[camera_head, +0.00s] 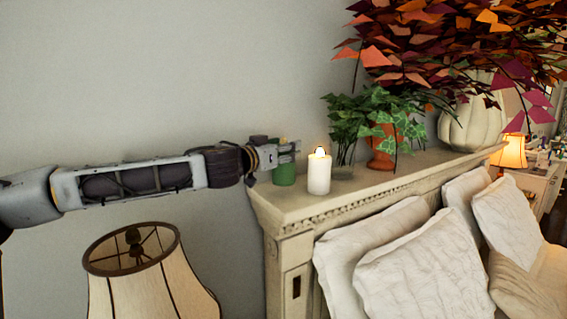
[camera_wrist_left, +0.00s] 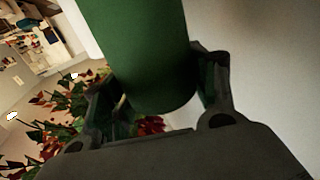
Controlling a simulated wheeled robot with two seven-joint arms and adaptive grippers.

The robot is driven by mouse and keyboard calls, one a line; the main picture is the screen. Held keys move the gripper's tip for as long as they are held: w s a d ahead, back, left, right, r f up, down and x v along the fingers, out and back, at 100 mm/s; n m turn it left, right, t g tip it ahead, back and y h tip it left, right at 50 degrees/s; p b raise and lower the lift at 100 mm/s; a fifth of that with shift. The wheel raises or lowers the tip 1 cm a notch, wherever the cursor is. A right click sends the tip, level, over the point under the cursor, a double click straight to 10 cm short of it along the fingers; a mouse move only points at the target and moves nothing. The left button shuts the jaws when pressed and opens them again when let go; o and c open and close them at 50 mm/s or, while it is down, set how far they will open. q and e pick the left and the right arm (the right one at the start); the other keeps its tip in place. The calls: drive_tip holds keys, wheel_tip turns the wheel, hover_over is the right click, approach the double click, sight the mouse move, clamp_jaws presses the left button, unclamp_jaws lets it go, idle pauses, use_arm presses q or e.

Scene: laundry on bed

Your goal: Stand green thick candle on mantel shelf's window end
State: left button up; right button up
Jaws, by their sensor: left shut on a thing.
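The green thick candle (camera_head: 284,175) is upright over the left end of the mantel shelf (camera_head: 352,186). My left gripper (camera_head: 287,149) comes in from the left and is shut on the candle near its top. In the left wrist view the candle (camera_wrist_left: 145,55) fills the space between the two fingers (camera_wrist_left: 160,88). I cannot tell whether the candle's base touches the shelf. My right gripper is in neither view.
A lit white candle (camera_head: 319,173) stands close to the right of the green one. An ivy plant in a terracotta pot (camera_head: 381,158) and a white vase (camera_head: 470,124) with autumn leaves stand further along. A lampshade (camera_head: 150,275) is below my left arm. Pillows (camera_head: 420,265) lean below the shelf.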

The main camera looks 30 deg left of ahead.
use_arm(q)
drive_tip(key=shift+f, duration=1.85)
drive_tip(key=shift+f, duration=0.15)
drive_tip(key=o, duration=1.1)
drive_tip(key=shift+r, duration=0.2)
